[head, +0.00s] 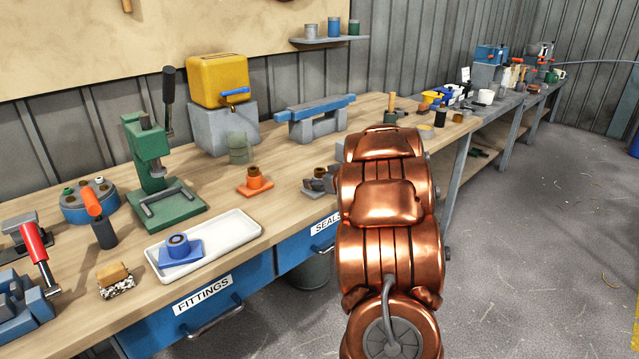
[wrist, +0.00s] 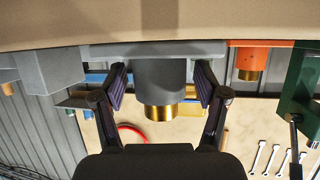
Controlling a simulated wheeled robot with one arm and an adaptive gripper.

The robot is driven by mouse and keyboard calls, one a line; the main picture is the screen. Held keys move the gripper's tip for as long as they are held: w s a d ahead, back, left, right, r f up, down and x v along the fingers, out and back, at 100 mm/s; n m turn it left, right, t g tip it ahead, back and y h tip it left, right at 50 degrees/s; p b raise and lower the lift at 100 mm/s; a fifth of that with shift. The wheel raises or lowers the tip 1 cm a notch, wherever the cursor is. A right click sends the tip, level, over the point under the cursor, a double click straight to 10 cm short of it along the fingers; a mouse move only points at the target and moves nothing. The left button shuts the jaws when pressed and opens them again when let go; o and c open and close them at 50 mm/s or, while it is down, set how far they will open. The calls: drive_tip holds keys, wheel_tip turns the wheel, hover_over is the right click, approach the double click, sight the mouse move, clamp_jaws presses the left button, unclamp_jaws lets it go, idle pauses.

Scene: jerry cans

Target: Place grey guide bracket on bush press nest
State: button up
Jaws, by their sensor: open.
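The grey guide bracket (wrist: 160,78), a grey cylinder on a flat plate with a brass-coloured bush, stands on the bench. It looks inverted in the wrist view. In the head view the grey bracket (head: 318,182) is partly hidden by my arm. My gripper (wrist: 160,88) is open, with one finger on each side of the bracket's cylinder; small gaps show at both sides. The green bush press (head: 148,150) stands to the left, with a U-shaped grey rail nest (head: 160,202) on its base. The nest looks empty. The press also shows in the wrist view (wrist: 301,95).
An orange bracket (head: 255,181) stands between the press and the grey bracket. A blue bracket (head: 180,250) sits in a white tray (head: 228,236) in front of the press. A grey block with a yellow box (head: 218,80) and a blue-topped stand (head: 318,118) are behind.

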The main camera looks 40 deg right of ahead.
drive_tip(key=shift+p+v, duration=0.55)
drive_tip(key=shift+v, duration=3.35)
drive_tip(key=shift+w+a+r, duration=0.1)
